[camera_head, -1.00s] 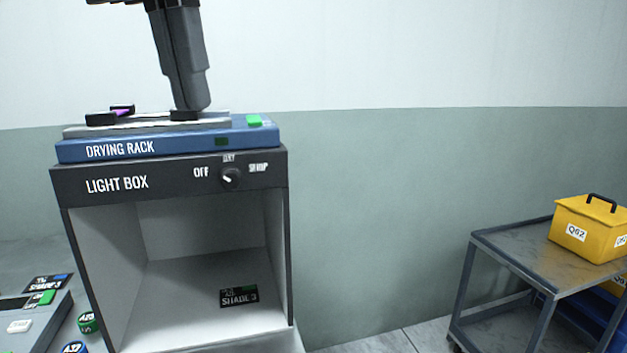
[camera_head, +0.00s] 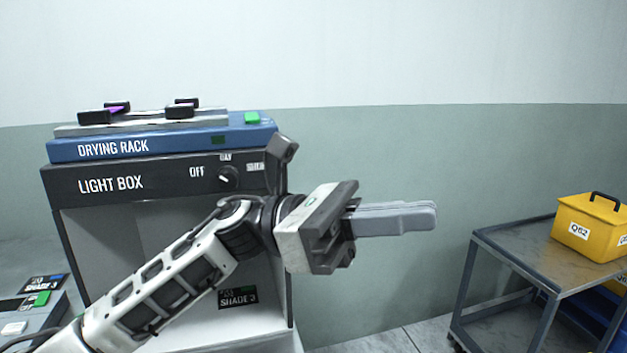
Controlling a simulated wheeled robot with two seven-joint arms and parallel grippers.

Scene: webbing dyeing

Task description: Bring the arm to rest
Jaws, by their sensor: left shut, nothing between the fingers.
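My left gripper (camera_head: 428,216) is in the camera_head view, just right of the light box front. Its grey fingers are together, point right and hold nothing. My left arm comes in from the lower left and crosses in front of the light box (camera_head: 160,182), hiding part of its opening. The right gripper is not in view.
A blue drying rack (camera_head: 180,145) with dark clips (camera_head: 180,112) sits on the light box. A SHADE 3 card (camera_head: 238,298) lies inside the box. A grey cart (camera_head: 500,250) with a yellow Q62 case (camera_head: 585,227) stands at right. Between box and cart is free room.

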